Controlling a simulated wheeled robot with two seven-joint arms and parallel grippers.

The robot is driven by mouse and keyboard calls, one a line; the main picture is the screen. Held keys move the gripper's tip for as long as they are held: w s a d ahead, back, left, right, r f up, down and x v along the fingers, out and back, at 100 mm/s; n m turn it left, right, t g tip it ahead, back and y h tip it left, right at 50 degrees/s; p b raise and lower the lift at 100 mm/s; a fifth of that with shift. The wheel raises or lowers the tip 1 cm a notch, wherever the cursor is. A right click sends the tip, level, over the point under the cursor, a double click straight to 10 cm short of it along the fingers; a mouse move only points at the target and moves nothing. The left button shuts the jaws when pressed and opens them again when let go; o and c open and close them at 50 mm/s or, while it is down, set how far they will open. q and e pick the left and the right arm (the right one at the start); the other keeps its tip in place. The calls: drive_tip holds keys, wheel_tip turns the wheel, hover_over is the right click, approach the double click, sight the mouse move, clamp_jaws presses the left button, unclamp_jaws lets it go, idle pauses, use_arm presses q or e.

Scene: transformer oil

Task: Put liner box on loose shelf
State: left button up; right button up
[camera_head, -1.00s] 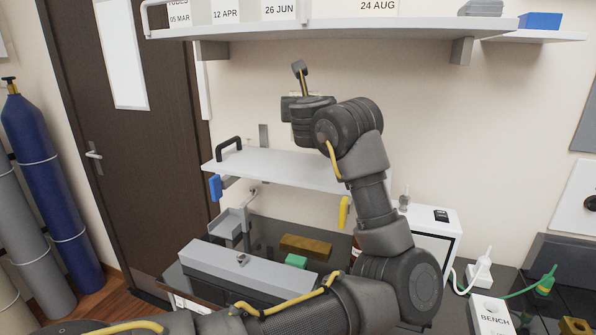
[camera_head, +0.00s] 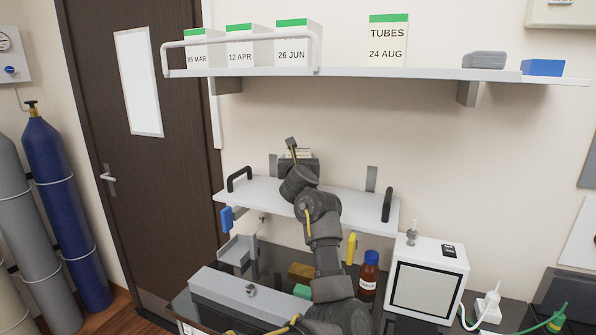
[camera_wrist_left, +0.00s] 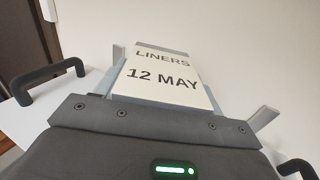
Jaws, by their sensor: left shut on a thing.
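The liner box, a white box lettered "LINERS 12 MAY" (camera_wrist_left: 165,75), fills the middle of the left wrist view. My left gripper (camera_wrist_left: 160,108) is shut on it. In the head view only a thin pale strip of the liner box (camera_head: 297,152) shows behind my left gripper (camera_head: 298,162). The loose shelf (camera_head: 345,203) is a white board with a black handle at each end. My gripper and the box are over its back part, near the wall. I cannot tell whether the box touches the shelf. My right gripper is not in view.
A higher wall shelf (camera_head: 420,73) holds several labelled boxes, a grey case (camera_head: 484,60) and a blue box (camera_head: 542,67). Grey uprights, one at the right (camera_head: 371,178), stand behind the loose shelf. A brown bottle (camera_head: 369,275) and a white cabinet (camera_head: 428,280) stand below.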

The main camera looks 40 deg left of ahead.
use_arm(q)
drive_tip(key=f+p, duration=0.2)
drive_tip(key=shift+w+a+f, duration=0.2)
drive_tip(key=shift+a+f, duration=0.15)
drive_tip(key=shift+f+p, duration=0.35)
drive_tip(key=shift+f, duration=0.25)
drive_tip(key=shift+f+b, duration=0.2)
drive_tip(key=shift+b, duration=0.1)
drive_tip(key=o, duration=1.1)
drive_tip(key=shift+o, duration=0.2)
drive_tip(key=shift+r, duration=0.1)
